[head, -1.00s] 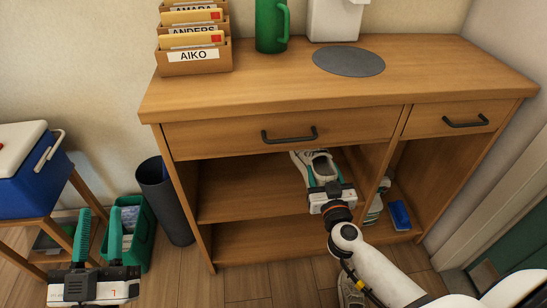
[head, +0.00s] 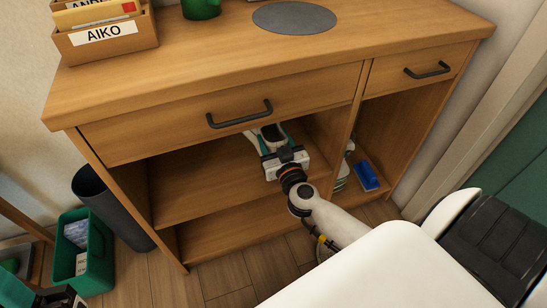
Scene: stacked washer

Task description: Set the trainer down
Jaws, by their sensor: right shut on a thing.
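The trainer (head: 271,133), pale with a dark opening, is inside the open upper left compartment of the wooden cabinet, under the wide drawer. My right gripper (head: 276,147) is shut on its near end and hides part of it. The drawer front hides its far end. I cannot tell whether its sole touches the middle shelf (head: 195,190). My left gripper (head: 18,290) shows only in part at the bottom left corner, so its opening is unclear.
Beside the divider, pale footwear (head: 342,178) and a blue object (head: 367,175) lie in the right compartment. A dark bin (head: 105,205) and green caddy (head: 98,272) stand left of the cabinet. The drawer handle (head: 240,115) sticks out above my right gripper. The left shelf is clear.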

